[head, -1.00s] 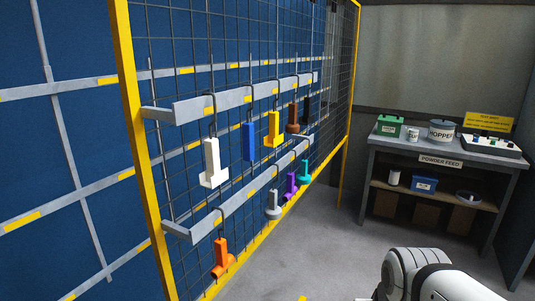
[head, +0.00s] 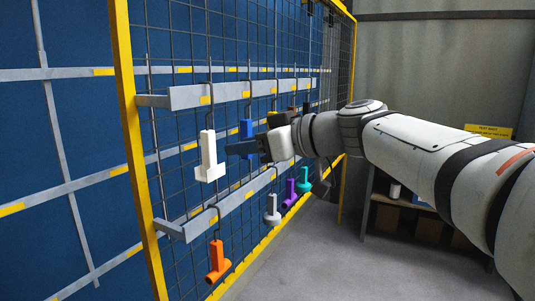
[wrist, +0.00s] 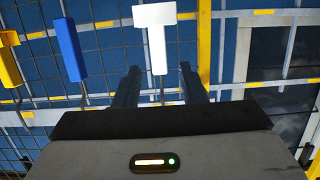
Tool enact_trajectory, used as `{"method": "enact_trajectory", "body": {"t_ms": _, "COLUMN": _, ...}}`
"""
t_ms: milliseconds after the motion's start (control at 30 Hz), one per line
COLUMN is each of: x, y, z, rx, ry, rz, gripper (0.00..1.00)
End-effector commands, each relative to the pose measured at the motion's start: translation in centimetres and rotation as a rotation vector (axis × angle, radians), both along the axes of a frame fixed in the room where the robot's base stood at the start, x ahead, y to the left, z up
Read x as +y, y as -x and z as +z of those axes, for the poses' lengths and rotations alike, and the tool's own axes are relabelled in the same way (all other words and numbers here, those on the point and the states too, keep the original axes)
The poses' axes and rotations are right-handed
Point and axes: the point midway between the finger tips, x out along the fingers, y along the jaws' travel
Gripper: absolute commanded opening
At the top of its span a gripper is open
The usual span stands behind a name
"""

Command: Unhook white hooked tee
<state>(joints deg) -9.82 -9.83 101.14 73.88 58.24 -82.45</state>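The white hooked tee (head: 209,158) hangs upright from the upper grey rail (head: 235,92) by a dark hook, the leftmost piece on that rail. In the wrist view the white tee (wrist: 156,37) lies ahead of my fingertips, roughly in line with the gap between them. My gripper (head: 236,149) is just right of the tee in the head view, at about the height of its stem. In the wrist view my gripper (wrist: 158,80) has its two fingers apart with nothing between them. The tee is not held.
A blue piece (head: 246,129) hangs right of the tee, partly behind my gripper. A yellow piece (wrist: 8,60) shows further left in the wrist view. The lower rail (head: 225,207) holds orange (head: 217,262), grey (head: 272,210), purple (head: 289,194) and teal (head: 304,180) pieces. Wire mesh stands behind.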

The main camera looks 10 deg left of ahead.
Motion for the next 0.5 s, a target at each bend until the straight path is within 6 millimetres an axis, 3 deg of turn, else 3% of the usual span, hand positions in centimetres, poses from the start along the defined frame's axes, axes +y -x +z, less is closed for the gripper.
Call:
{"method": "enact_trajectory", "body": {"t_ms": 267, "x": 1.7, "y": -0.7, "z": -0.2, "rx": 0.000, "ry": -0.002, "rz": 0.004, "gripper": 0.37}}
{"method": "enact_trajectory", "body": {"t_ms": 500, "x": 4.7, "y": -1.8, "z": -0.9, "rx": 0.002, "ry": 0.000, "rz": 0.005, "gripper": 0.37}}
